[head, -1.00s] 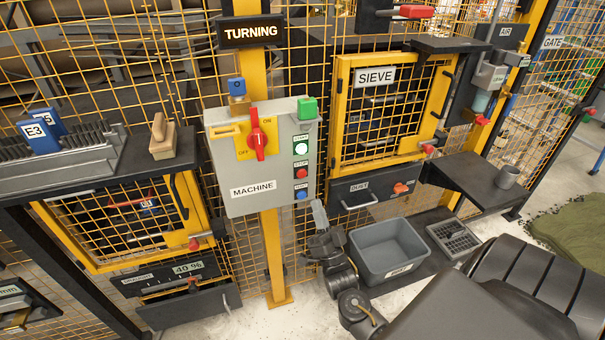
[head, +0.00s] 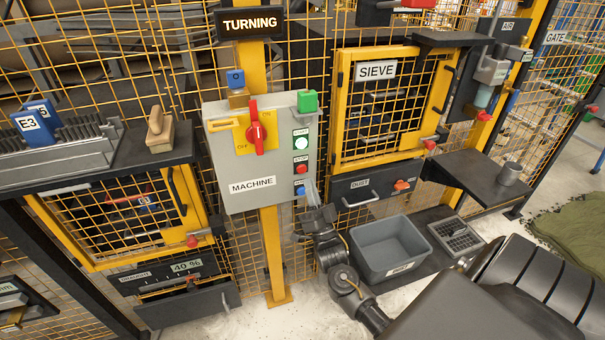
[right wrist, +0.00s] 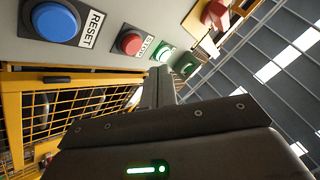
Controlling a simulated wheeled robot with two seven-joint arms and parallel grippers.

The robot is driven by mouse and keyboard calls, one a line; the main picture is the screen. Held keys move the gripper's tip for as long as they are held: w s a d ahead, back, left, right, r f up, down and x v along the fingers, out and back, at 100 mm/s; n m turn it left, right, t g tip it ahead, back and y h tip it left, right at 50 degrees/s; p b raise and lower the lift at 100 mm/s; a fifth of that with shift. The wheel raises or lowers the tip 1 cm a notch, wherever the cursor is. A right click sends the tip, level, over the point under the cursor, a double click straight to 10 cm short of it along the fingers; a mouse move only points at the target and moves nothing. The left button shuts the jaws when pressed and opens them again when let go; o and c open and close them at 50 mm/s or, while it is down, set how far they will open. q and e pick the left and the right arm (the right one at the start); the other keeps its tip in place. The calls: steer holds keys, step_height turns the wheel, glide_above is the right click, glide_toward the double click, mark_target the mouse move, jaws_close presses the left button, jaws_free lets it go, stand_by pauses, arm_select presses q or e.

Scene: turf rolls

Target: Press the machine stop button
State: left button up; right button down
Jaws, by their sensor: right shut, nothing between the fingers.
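The grey machine panel (head: 225,168) hangs on a yellow post. Its red stop button (head: 301,169) sits below the start button (head: 301,143) and above the blue reset button (head: 300,191). My right gripper (head: 311,190) is shut and empty, at the panel's lower right, beside the reset button and below the stop button. The fingers (right wrist: 160,76) also show in the wrist view; I see no contact with a button. My left gripper is out of view.
A red rotary switch (head: 256,138) and a green block (head: 307,101) are on the panel. A lit TURNING sign (head: 250,24) is above. The sieve cage (head: 340,110) stands to the right, with a grey bin (head: 362,262) below.

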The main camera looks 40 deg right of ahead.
mark_target(302, 169)
steer(key=shift+w+d+y+b, duration=0.15)
steer(key=shift+w+d+b, duration=0.1)
steer(key=shift+w, duration=0.4)
steer(key=shift+w+d+y+b, duration=0.15)
steer(key=shift+w+d, duration=0.05)
steer(key=shift+w, duration=0.4)
steer(key=shift+w, duration=0.1)
stand_by(1.1)
steer(key=shift+w+d, duration=0.15)
steer(key=shift+w, duration=0.15)
steer(key=shift+w+d+b, duration=0.1)
steer(key=shift+w+b, duration=0.25)
steer(key=shift+b, duration=0.15)
stand_by(0.5)
steer(key=shift+s, duration=0.1)
steer(key=shift+s+a+p, duration=0.3)
steer(key=shift+s+p, duration=0.05)
steer(key=shift+s, duration=0.35)
